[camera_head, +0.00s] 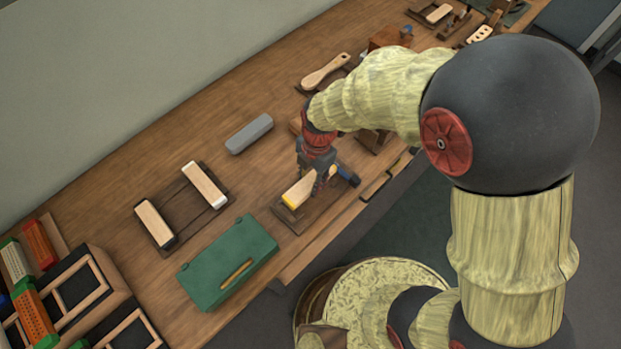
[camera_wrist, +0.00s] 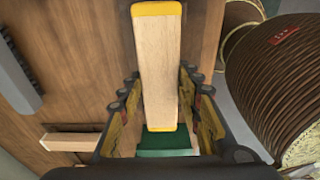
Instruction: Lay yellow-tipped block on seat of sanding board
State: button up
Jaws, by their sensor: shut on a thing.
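The yellow-tipped block (camera_head: 301,189) is pale wood with a yellow end in the head view. It also shows in the wrist view (camera_wrist: 160,70), with yellow at both ends, between the two fingers. My gripper (camera_head: 321,178) points down and is shut on the block's sides. The dark brown sanding board (camera_head: 291,220) is directly below the block, its near edge and corner showing. The block lies lengthwise over the board. The block and my gripper hide much of the board's seat, so I cannot tell whether the block touches it.
A green case (camera_head: 215,277) stands left of the board. A grey block (camera_head: 249,133) lies behind it. A dark rack (camera_head: 181,210) holds two pale blocks farther left. The table's front edge is close.

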jog(key=shift+f, duration=0.2)
jog(key=shift+f+b, duration=1.6)
jog(key=shift+f, duration=0.3)
jog(key=shift+f+b, duration=0.3)
jog(key=shift+f, duration=0.05)
jog(key=o, duration=1.3)
jog(key=shift+o, duration=0.4)
jog(key=o, duration=0.4)
jog(key=shift+c, duration=0.2)
jog(key=shift+o, duration=0.2)
jog(key=shift+r, duration=0.1)
